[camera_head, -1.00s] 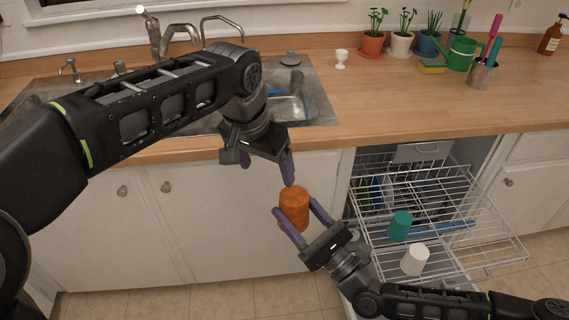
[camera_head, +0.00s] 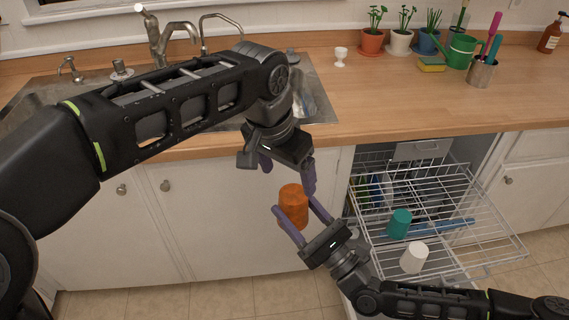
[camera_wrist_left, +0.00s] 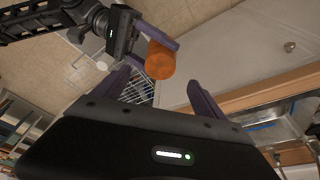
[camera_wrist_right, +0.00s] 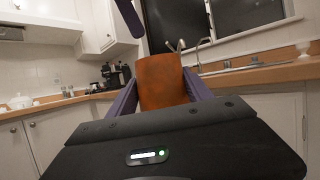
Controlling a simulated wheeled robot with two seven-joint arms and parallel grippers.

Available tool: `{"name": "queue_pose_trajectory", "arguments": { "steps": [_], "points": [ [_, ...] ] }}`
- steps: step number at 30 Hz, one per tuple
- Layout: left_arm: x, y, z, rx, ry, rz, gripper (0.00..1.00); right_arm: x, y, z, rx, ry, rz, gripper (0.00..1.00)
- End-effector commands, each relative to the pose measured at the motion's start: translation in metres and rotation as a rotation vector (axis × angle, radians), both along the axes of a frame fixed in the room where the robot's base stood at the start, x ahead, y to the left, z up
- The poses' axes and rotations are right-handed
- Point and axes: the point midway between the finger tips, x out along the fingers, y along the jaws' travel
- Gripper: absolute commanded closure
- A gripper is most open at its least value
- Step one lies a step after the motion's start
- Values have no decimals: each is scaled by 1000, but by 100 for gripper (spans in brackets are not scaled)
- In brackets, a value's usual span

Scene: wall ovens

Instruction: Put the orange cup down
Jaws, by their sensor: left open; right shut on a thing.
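The orange cup (camera_head: 292,207) is held between the purple fingers of my right gripper (camera_head: 303,212), in the air in front of the white cabinet doors. It also shows between the fingers in the right wrist view (camera_wrist_right: 163,82). My left gripper (camera_head: 286,170) is open and empty, just above the cup. In the left wrist view the cup (camera_wrist_left: 160,61) shows beyond the left gripper's open fingers (camera_wrist_left: 158,88). Whether a left finger touches the cup cannot be told.
The wooden counter (camera_head: 400,105) has a clear stretch right of the sink (camera_head: 318,100). A white egg cup (camera_head: 341,57), potted plants and a sponge (camera_head: 432,65) stand at the back. The pulled-out dishwasher rack (camera_head: 480,225) holds a teal cup (camera_head: 399,223) and a white cup (camera_head: 414,258).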

Motion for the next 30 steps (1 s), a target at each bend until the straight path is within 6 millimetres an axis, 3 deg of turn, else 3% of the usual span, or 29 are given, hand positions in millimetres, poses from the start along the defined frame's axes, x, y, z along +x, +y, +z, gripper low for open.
{"name": "queue_pose_trajectory", "arguments": {
  "steps": [9, 15, 26, 30],
  "points": [
    [11, -10, -58, 3, 3, 0, 18, 0, 0, 0, 0, 0, 0, 82],
    [17, -14, -80, 3, 2, 0, 18, 0, 0, 0, 0, 0, 0, 82],
    [18, -15, -85, 0, 0, 1, 18, 0, 0, 0, 0, 0, 0, 82],
    [18, -15, -85, 0, 0, 1, 28, 0, 0, 0, 0, 0, 0, 82]
  ]
}}
